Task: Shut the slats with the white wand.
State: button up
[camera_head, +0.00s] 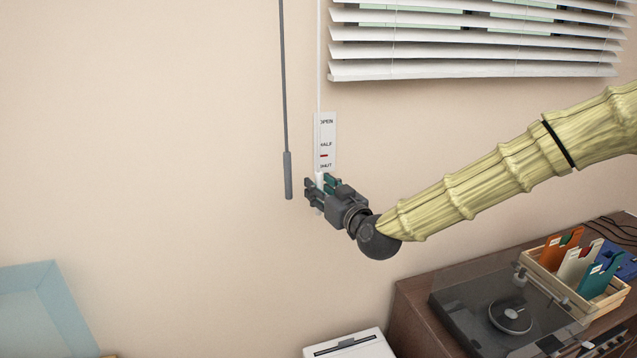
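The white wand (318,60) hangs straight down the wall left of the window, in front of a white label plate (332,133). The plate reads OPEN, HALF and SHUT from top to bottom, with a red mark between HALF and SHUT. My gripper (317,190) is at the wand's lower end, just below the plate. Its fingers lie on both sides of the wand and look shut on it; they hide part of the handle. The white slats (470,50) of the blind are tilted, with gaps between them at the top.
A grey wand (286,120) with a thicker grip hangs close to the left of my gripper. Below right, a cabinet carries a turntable (510,315) and a wooden crate (600,304) of coloured sleeves. A white box (350,346) and a pale blue case (40,310) are low down. The left wall is clear.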

jog(key=shift+w+a, duration=0.3)
jog(key=shift+w, duration=0.25)
jog(key=shift+c, duration=0.3)
grip_shut()
jog(key=shift+f, duration=0.15)
notch_tip(320, 180, down, 6)
jog(key=b, duration=0.6)
jog(key=shift+f, duration=0.15)
jog(key=shift+s, duration=0.1)
